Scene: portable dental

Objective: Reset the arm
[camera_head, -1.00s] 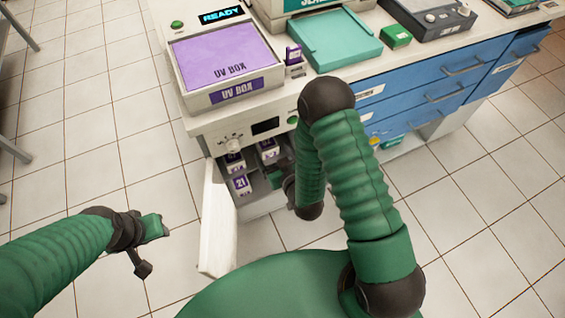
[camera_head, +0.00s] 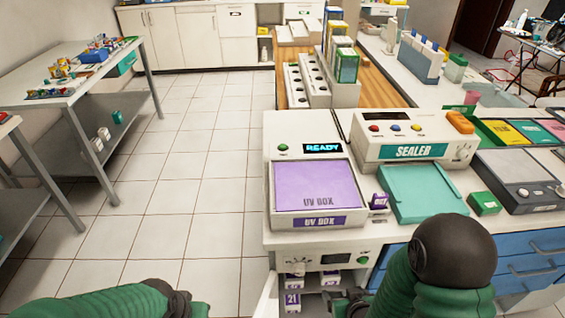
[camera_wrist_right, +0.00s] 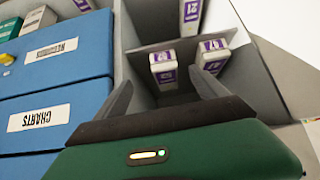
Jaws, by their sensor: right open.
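My right arm reaches down at the lower right of the head view, and my right gripper (camera_head: 342,300) is at the open compartment under the UV box (camera_head: 315,186), partly cut off by the frame. The right wrist view shows its two fingers (camera_wrist_right: 163,95) spread apart with nothing between them. Beyond them are several small white boxes with purple labels (camera_wrist_right: 163,68) in the compartment. My left arm lies at the bottom left of the head view; its gripper (camera_head: 199,309) is mostly cut off, so its jaws cannot be read.
The open compartment door (camera_head: 266,299) stands left of the boxes. Blue drawers (camera_wrist_right: 55,110) adjoin the compartment. The sealer (camera_head: 412,150), teal tray (camera_head: 428,192) and small green box (camera_head: 485,203) are on the counter. A grey table (camera_head: 75,85) stands far left, with open floor between.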

